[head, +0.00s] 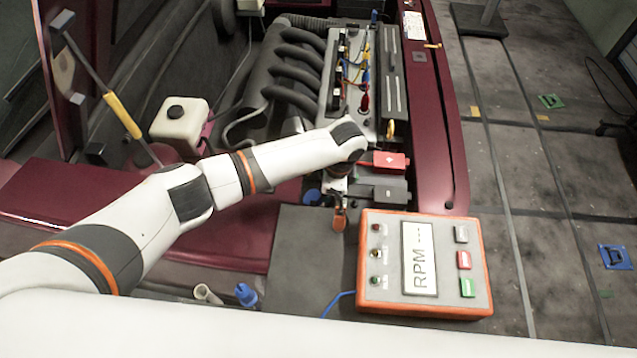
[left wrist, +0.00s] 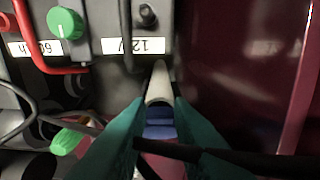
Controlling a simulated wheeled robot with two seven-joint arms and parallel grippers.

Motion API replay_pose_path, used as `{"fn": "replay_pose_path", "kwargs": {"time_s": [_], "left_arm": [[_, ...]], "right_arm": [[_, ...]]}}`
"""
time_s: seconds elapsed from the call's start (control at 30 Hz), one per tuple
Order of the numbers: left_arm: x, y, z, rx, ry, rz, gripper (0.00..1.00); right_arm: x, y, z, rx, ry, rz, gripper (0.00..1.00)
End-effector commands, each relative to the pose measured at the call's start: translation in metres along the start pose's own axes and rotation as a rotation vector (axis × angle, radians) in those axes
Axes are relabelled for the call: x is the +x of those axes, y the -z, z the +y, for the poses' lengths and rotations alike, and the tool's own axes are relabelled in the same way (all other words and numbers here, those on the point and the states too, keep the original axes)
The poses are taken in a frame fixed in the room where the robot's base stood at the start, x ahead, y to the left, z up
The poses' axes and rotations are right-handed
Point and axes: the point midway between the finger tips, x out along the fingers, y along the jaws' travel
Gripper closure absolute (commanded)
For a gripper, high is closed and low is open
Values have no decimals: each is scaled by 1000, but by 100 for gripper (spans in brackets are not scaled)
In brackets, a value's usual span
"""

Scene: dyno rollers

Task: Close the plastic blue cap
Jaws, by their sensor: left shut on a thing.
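My left arm reaches across the engine bay. In the head view its gripper (head: 339,213) points down between the red and grey battery blocks and the control box. In the left wrist view the two teal fingers of the left gripper (left wrist: 162,135) close around a blue piece (left wrist: 160,128), which looks like the blue cap. A pale, narrow tube-like part (left wrist: 159,84) shows just beyond it. In the head view a blue round thing (head: 312,196) lies just left of the gripper. Whether it is the same piece is unclear. My right gripper is not in view.
An orange control box (head: 424,265) with an RPM screen stands just below the gripper. A blue fitting (head: 246,294) lies lower left. A white reservoir (head: 179,124) with a black cap stands behind my arm. The left wrist view shows a battery-like box (left wrist: 128,18) labelled 12V.

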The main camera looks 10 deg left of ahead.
Motion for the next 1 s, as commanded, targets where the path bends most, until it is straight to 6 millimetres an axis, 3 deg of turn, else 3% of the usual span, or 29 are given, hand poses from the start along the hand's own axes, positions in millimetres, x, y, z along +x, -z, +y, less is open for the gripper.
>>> {"fn": "replay_pose_path", "kwargs": {"time_s": [0.03, 0.33, 0.6, 1.0], "left_arm": [[2, -9, -2, 4, 3, -13, 100], [18, -29, -2, 8, 0, 24, 100], [28, -36, -2, 6, -1, 182, 100], [32, -38, -2, 6, 1, 259, 100]], "right_arm": [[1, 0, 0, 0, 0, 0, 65], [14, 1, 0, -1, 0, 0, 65], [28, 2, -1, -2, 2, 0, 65], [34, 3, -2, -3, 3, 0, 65]]}}
